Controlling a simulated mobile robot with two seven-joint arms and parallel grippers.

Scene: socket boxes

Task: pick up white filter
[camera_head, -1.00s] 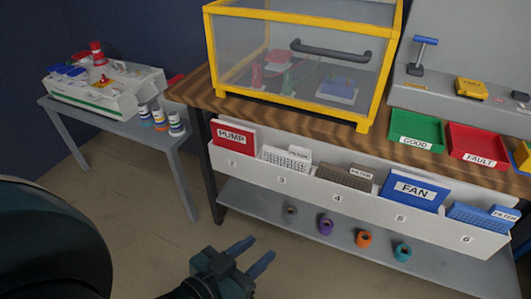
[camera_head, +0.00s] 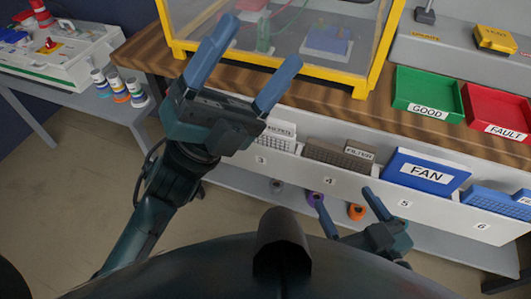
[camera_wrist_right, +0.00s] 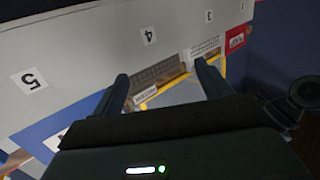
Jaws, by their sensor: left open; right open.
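The white filter (camera_head: 281,132) stands in compartment 3 of the white bin row. Its perforated face and label show, but its left part is hidden by my left gripper. In the right wrist view, the perforated white piece (camera_wrist_right: 205,47) shows near the 3 label. My left gripper (camera_head: 260,42) is open and empty, raised in front of the bin row and overlapping the filter's left side in the picture. My right gripper (camera_head: 343,197) is open and empty, in front of compartments 4 and 5. In the right wrist view its fingers (camera_wrist_right: 161,71) are apart with nothing between them.
A brown filter (camera_head: 338,155) is in compartment 4 and a blue FAN box (camera_head: 425,174) in compartment 5. A yellow-framed clear case (camera_head: 362,92) stands on the wooden table above. Green (camera_head: 428,92) and red (camera_head: 495,112) trays lie to the right. Spools sit on the lower shelf.

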